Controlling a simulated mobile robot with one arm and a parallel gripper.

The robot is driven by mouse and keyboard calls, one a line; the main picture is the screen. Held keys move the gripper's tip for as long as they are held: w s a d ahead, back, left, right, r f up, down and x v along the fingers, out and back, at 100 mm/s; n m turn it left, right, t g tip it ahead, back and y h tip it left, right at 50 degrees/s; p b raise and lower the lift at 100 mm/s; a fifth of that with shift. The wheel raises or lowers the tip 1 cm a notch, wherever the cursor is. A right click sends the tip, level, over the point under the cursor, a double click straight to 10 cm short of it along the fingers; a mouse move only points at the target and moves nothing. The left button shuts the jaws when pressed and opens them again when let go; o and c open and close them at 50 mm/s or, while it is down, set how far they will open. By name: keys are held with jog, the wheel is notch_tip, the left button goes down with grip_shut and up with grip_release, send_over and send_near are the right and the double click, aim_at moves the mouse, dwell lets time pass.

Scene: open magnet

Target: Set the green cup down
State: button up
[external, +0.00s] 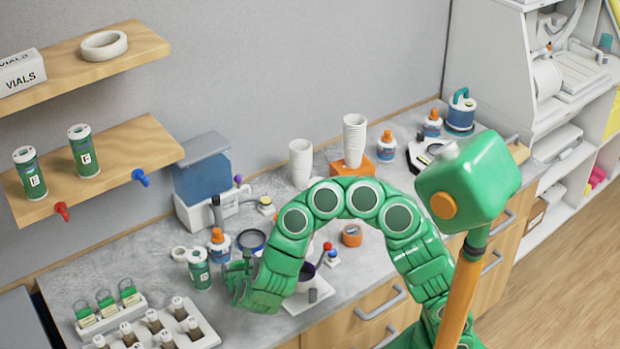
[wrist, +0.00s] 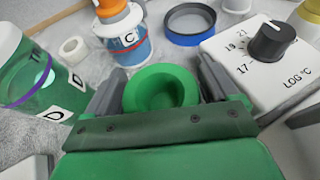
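The green cup (wrist: 160,90) shows in the wrist view as a round green bowl seen from above, with its opening facing up. It sits between the two grey fingers of my gripper (wrist: 160,82), which touch or nearly touch its sides. In the external view my gripper (external: 240,284) is low over the counter, left of the white hotplate-like device. There the cup is hard to separate from the green hand. I cannot tell whether the cup's base touches the counter.
Close by are a green jar marked D (wrist: 42,82), a blue bottle marked C with an orange cap (wrist: 128,42), a blue-rimmed ring (wrist: 190,24) and a white device with a black knob (wrist: 262,62). A vial rack (external: 170,330) stands at the front left of the counter (external: 110,262).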

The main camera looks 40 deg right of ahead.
jog(key=shift+s+a+r, duration=0.15)
jog(key=shift+s+r, duration=0.15)
jog(key=shift+s, duration=0.05)
jog(key=shift+v, duration=5.55)
